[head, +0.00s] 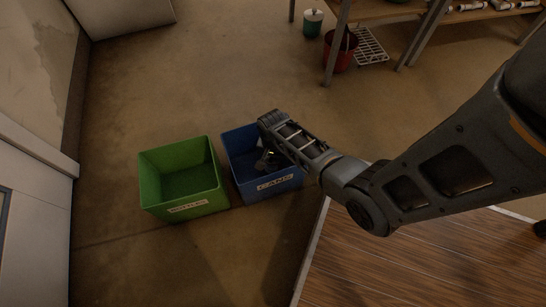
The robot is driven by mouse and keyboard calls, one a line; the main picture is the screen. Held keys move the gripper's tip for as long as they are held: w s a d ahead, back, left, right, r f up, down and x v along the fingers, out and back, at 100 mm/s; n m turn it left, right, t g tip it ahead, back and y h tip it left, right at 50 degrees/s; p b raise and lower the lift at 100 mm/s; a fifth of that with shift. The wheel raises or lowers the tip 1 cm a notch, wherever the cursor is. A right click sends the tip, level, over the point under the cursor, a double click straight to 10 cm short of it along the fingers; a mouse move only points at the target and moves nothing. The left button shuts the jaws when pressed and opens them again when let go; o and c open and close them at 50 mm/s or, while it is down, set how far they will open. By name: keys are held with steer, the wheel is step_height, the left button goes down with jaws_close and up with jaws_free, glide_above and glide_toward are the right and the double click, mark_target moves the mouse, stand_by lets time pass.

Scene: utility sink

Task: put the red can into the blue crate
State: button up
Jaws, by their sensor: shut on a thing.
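The blue crate (278,184), labelled "CANS", stands on the floor near the middle of the head view. My arm reaches in from the right, and my gripper (265,162) points down over the crate's opening, at or within its rim. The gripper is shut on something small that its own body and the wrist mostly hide. I cannot make out the red can's colour or shape there, and no red can shows elsewhere. How far the fingers are above the crate's floor cannot be told.
A green crate (184,205) with a label stands close to the left of the blue crate and looks empty. A wooden surface (400,265) lies at the lower right. A red bucket (342,50) and wire rack (369,46) are at the back. The floor behind the crates is clear.

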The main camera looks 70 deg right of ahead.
steer(key=shift+f, duration=0.15)
steer(key=o, duration=1)
steer(key=shift+o, duration=0.2)
step_height(320, 180, up, 12)
steer(key=p, duration=0.6)
steer(key=shift+r+p, duration=0.25)
steer(key=shift+p, duration=0.05)
